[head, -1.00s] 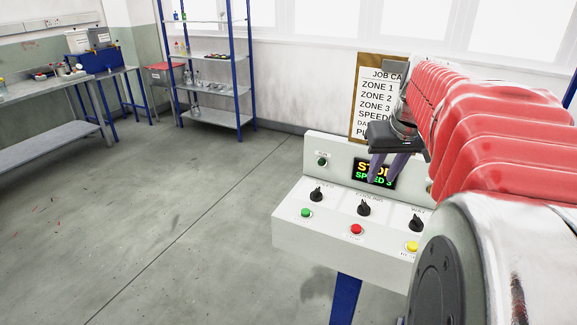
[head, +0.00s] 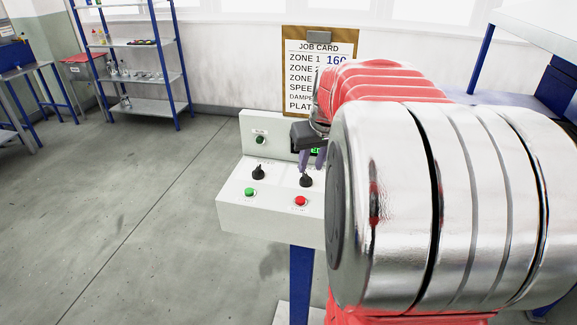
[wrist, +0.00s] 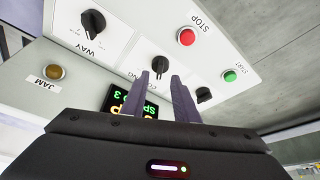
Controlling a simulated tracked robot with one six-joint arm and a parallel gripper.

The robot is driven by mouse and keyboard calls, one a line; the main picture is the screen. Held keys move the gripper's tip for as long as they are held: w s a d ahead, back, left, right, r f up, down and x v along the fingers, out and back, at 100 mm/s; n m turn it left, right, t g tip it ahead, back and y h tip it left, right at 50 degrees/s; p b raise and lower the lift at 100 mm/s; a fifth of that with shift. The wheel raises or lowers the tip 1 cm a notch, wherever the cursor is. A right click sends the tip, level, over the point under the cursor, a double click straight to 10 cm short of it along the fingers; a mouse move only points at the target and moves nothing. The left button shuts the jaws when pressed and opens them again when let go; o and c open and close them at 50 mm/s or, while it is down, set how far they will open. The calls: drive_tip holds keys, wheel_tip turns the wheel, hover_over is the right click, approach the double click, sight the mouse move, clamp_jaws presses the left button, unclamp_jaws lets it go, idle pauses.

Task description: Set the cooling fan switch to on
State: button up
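The cooling switch is a black rotary knob (head: 306,180) in the middle of the white console's (head: 234,205) sloped top. It also shows in the wrist view (wrist: 158,66), with its label partly covered by a finger. My gripper (head: 311,166) is just above and behind this knob in the head view. In the wrist view its two purple-grey fingers (wrist: 161,76) are apart, with the knob showing at their tips. Nothing is seen held. I cannot tell whether the fingers touch the knob. The display (wrist: 117,102) is partly hidden and shows green "SP" and "3".
A second black knob (head: 258,172) stands to the left, and a "WAY" knob (wrist: 93,24) to the other side. The green start button (head: 249,191) and red stop button (head: 300,201) are close by. A job card (head: 300,75) hangs behind. My arm hides the console's right side.

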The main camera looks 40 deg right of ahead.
sight(307, 176)
drive_tip(key=shift+x, duration=2.65)
drive_tip(key=shift+c, duration=0.2)
clamp_jaws()
